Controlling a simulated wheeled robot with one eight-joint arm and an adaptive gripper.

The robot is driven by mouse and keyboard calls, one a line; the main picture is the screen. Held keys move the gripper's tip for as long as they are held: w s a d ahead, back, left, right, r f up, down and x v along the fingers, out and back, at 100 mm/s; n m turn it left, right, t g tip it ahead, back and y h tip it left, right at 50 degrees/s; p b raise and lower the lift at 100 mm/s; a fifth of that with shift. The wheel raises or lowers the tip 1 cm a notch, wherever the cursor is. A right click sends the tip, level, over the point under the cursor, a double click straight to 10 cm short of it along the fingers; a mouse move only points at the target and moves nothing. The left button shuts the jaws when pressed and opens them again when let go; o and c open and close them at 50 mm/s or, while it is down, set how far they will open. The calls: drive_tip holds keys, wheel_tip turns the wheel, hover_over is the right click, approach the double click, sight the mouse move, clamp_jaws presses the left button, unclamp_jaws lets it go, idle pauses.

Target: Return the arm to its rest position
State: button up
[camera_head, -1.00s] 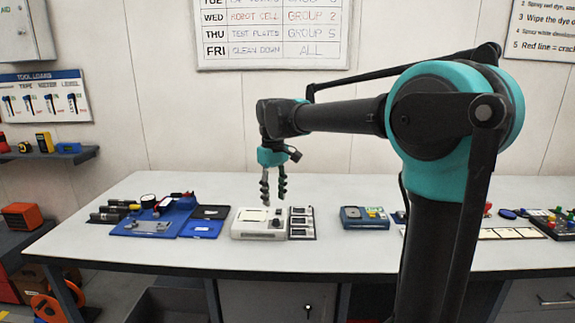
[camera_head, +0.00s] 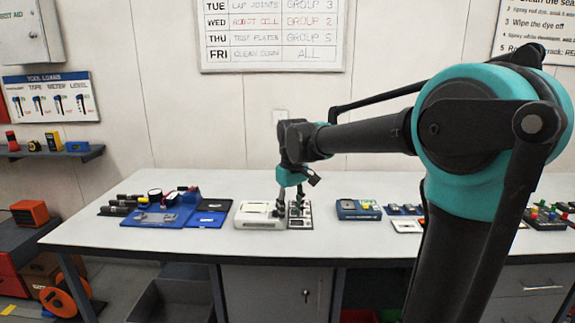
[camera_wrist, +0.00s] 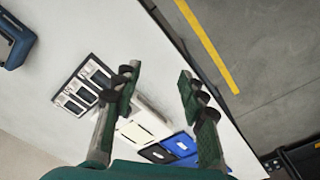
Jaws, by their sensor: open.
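My gripper (camera_head: 292,208) hangs from my arm over the white workbench (camera_head: 130,238), pointing down. In the head view its fingers overlap the beige device (camera_head: 255,217) and the dark tray of small display modules (camera_head: 299,216). In the wrist view my gripper (camera_wrist: 158,98) has its two fingers spread apart with nothing between them. The beige device (camera_wrist: 146,122) and the display tray (camera_wrist: 78,88) lie below, apart from the fingers. My arm stretches across the head view from the right.
A blue mat (camera_head: 157,218) with tools lies at the bench's left. A blue box (camera_head: 358,210) stands right of the display tray. A shelf (camera_head: 50,153) with small tools hangs on the left wall. Blue and black pads (camera_wrist: 180,143) show in the wrist view. Space above the bench is clear.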

drive_tip(key=s+d+f+m+t, duration=0.3)
drive_tip(key=s+d+f+m, duration=0.4)
drive_tip(key=s+d+f, duration=1)
wheel_tip(320, 180, down, 2)
drive_tip(key=shift+s+d+f, duration=0.15)
drive_tip(key=shift+s+d, duration=0.15)
drive_tip(key=shift+d, duration=0.3)
